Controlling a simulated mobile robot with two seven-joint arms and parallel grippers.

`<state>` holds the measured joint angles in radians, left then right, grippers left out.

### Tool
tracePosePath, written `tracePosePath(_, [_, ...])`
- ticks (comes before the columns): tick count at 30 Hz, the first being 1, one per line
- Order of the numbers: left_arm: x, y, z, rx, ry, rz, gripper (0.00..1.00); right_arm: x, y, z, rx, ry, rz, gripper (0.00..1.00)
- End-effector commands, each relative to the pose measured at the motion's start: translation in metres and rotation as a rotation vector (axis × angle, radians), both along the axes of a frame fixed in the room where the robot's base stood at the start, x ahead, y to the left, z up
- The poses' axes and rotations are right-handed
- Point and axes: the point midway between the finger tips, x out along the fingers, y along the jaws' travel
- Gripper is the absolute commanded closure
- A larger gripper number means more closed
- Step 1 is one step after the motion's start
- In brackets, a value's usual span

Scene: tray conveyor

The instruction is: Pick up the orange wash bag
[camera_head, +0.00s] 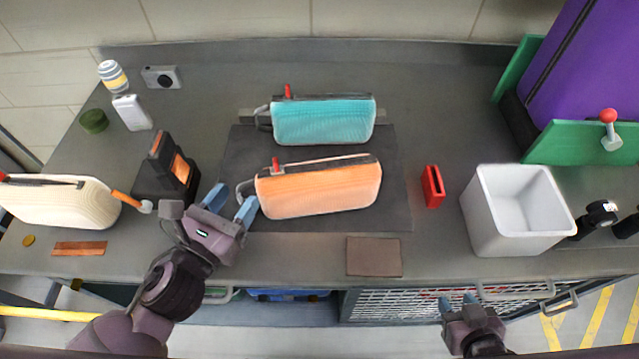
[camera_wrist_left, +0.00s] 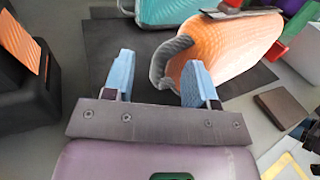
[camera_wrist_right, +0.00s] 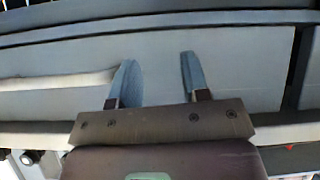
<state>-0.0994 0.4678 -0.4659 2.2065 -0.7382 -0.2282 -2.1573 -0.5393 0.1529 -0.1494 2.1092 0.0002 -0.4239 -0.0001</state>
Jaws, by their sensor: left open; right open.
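The orange wash bag (camera_head: 320,190) lies on a dark mat in the middle of the table, with a grey loop handle at its left end and a red zip pull on top. In the left wrist view the bag (camera_wrist_left: 235,50) is ahead and to the right, its loop close to the right finger; I cannot tell whether they touch. My left gripper (camera_head: 230,200) is open and empty, just left of the loop. It also shows in the left wrist view (camera_wrist_left: 158,80). My right gripper (camera_head: 458,302) is open and empty, low at the table's front, away from the bag.
A teal wash bag (camera_head: 323,120) lies behind the orange one. A cream bag (camera_head: 55,202) and a black device with an orange screen (camera_head: 170,170) are at left. A red box (camera_head: 432,186) and white bin (camera_head: 515,210) are at right. A brown pad (camera_head: 374,257) lies in front.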

Motion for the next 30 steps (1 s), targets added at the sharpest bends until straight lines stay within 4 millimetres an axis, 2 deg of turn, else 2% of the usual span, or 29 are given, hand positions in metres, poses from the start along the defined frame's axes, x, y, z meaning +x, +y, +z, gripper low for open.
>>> tracePosePath(6, [0.0002,-0.0002,0.0002,0.0,0.0,0.0,0.5,0.0,-0.0009,0.0004,-0.003,0.0,0.002,0.57])
tracePosePath(16, [0.0001,-0.0001,0.0003,0.0,-0.001,0.0,1.0,-0.0006,-0.0008,0.0002,-0.002,0.001,0.0,0.57])
tracePosePath(30, [0.0003,-0.0003,0.0019,-0.002,-0.004,-0.001,1.0,-0.0026,0.0005,-0.0005,0.004,0.004,-0.008,0.57])
